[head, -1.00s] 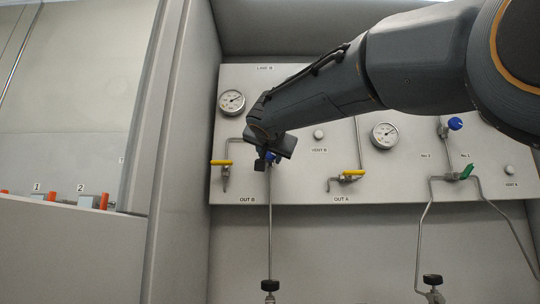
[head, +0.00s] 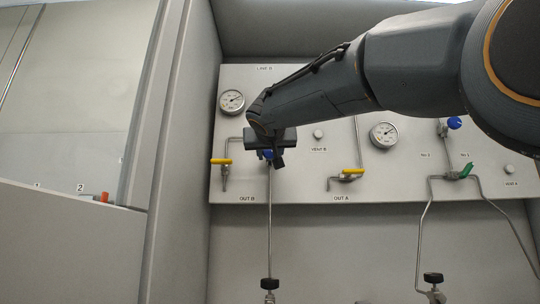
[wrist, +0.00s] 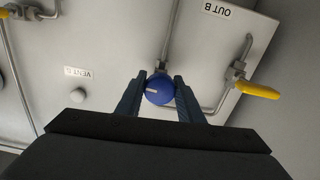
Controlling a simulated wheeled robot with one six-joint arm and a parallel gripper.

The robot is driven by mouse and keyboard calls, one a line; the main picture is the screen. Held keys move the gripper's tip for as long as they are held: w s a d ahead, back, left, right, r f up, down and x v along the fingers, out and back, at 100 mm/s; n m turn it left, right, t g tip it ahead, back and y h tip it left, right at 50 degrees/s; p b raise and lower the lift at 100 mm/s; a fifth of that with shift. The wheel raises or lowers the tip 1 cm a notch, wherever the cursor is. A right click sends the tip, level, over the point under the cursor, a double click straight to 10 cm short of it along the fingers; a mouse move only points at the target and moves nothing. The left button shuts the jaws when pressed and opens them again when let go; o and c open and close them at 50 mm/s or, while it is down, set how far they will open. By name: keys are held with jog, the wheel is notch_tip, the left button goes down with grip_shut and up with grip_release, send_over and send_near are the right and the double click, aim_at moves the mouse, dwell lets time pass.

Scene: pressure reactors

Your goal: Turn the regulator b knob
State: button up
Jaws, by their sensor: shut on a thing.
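The regulator b knob is a round blue knob with a pale mark on its face. In the wrist view the blue knob (wrist: 158,93) sits between the two fingers of my gripper (wrist: 162,82), which is shut on it. The pale mark lies nearly level there.
The panel (head: 305,190) carries a yellow-handled valve (head: 221,161) left of the knob and another yellow-handled valve (head: 350,171) to the right. Gauges (head: 231,101), a second blue knob (head: 454,123) and a green handle (head: 466,169) are also on it. A side wall stands left.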

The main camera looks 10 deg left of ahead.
dwell(0.3)
jog(key=o, duration=1.1)
jog(key=shift+c, duration=0.2)
jog(key=shift+s, duration=0.1)
jog(key=b+v, duration=0.1)
jog(key=v, duration=0.6)
jog(key=shift+s+b, duration=0.3)
jog(key=shift+b, duration=0.1)
jog(key=shift+d, duration=0.1)
